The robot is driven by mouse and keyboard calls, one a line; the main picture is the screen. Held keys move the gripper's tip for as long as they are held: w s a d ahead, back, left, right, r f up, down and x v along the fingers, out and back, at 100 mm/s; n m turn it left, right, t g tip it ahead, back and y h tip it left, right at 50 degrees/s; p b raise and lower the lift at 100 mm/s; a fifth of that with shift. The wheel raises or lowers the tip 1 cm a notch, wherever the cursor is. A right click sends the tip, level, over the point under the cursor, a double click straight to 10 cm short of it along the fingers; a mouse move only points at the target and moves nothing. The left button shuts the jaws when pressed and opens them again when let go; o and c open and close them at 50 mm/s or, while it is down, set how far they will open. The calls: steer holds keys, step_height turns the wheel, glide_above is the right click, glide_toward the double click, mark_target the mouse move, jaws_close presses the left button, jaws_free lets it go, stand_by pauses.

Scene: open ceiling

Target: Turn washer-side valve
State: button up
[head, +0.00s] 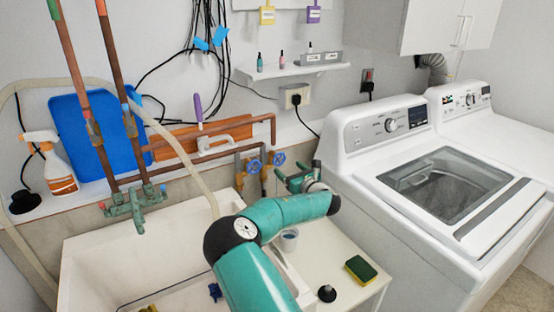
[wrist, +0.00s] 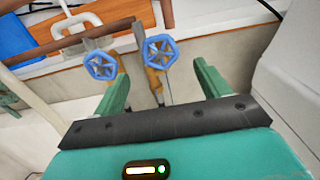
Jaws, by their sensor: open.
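Two blue wheel-handled valves sit on brass bodies at copper pipes above the sink's back edge. The washer-side valve is the right one (head: 279,158), also seen in the wrist view (wrist: 160,51). The other valve (head: 254,166) is just to its left, and it also shows in the wrist view (wrist: 101,65). My gripper (head: 296,172) is open and empty, a little right of and in front of the valves. In the wrist view its fingers (wrist: 159,72) are spread, with the right wheel beyond the gap and the left wheel beyond the left finger. No contact shows.
The white washer (head: 365,190) stands close on the right. The sink (head: 90,250) is below left. A small cup (head: 289,238), a sponge (head: 361,269) and a black stopper (head: 327,293) are on the counter. A shelf with small bottles (head: 290,72) hangs above the valves.

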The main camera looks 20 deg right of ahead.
mark_target(280, 160)
steer(key=w, duration=0.3)
steer(key=w+a, duration=0.1)
steer(key=w, duration=0.5)
steer(key=shift+w+a, duration=0.25)
steer(key=shift+a, duration=0.15)
steer(key=shift+c, duration=0.2)
steer(key=c, duration=0.9)
